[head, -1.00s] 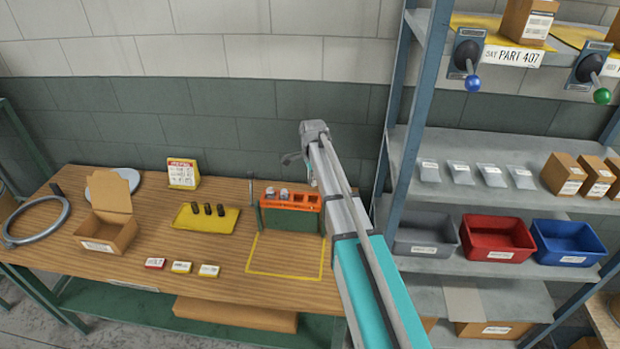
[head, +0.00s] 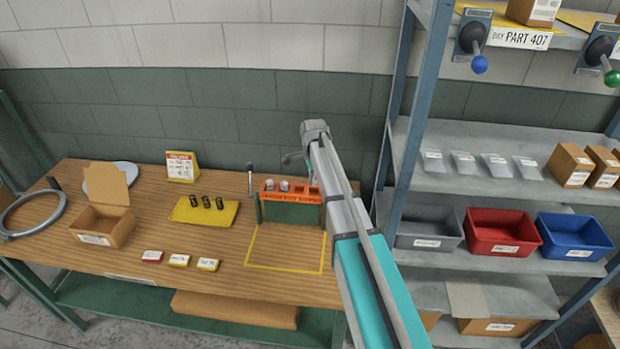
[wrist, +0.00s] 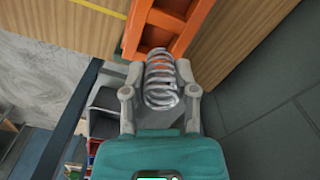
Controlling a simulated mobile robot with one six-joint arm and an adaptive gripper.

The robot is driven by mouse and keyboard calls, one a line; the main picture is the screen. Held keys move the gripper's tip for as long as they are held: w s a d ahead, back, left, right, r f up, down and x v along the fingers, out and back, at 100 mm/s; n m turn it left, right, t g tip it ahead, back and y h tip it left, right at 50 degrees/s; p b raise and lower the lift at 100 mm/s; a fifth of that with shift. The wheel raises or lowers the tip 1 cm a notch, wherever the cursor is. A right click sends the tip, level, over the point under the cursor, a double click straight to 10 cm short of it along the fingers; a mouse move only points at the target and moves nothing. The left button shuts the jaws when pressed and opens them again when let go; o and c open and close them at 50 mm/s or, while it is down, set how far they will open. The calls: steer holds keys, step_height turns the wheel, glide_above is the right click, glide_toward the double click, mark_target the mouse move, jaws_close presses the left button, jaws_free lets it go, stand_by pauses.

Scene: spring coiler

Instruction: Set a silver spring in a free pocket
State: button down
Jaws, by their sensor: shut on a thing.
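A silver spring (wrist: 161,80) is between the fingers of my gripper (wrist: 158,78) in the wrist view, its coils clearly seen. My gripper is shut on it. Just beyond its far end is the orange pocket rack (wrist: 184,38), with open pockets showing; I cannot tell whether the spring touches it. In the head view the orange rack (head: 291,197) stands on a green block on the bench. Silver springs fill its two left pockets (head: 284,186). My arm hides most of my gripper and the rack's right end there.
Dark springs (head: 206,202) stand on a yellow tray (head: 190,217) left of the rack. An open cardboard box (head: 104,226), a sign (head: 181,167) and small labels (head: 179,260) are also on the bench. A blue-framed shelf with bins (head: 500,234) stands to the right.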

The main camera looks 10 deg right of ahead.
mark_target(314, 188)
steer(key=shift+f+b, duration=1.85)
steer(key=shift+f, duration=0.2)
steer(key=shift+s, duration=0.1)
steer(key=shift+s, duration=0.2)
steer(key=c, duration=0.7)
jaws_free()
steer(key=o, duration=0.4)
steer(key=shift+w+f, duration=0.2)
steer(key=shift+w, duration=0.05)
steer(key=shift+o, duration=0.2)
steer(key=shift+r, duration=0.2)
step_height(314, 188, up, 4)
steer(key=p, duration=0.4)
steer(key=shift+s, duration=0.1)
step_height(314, 188, up, 12)
steer(key=p, duration=1.2)
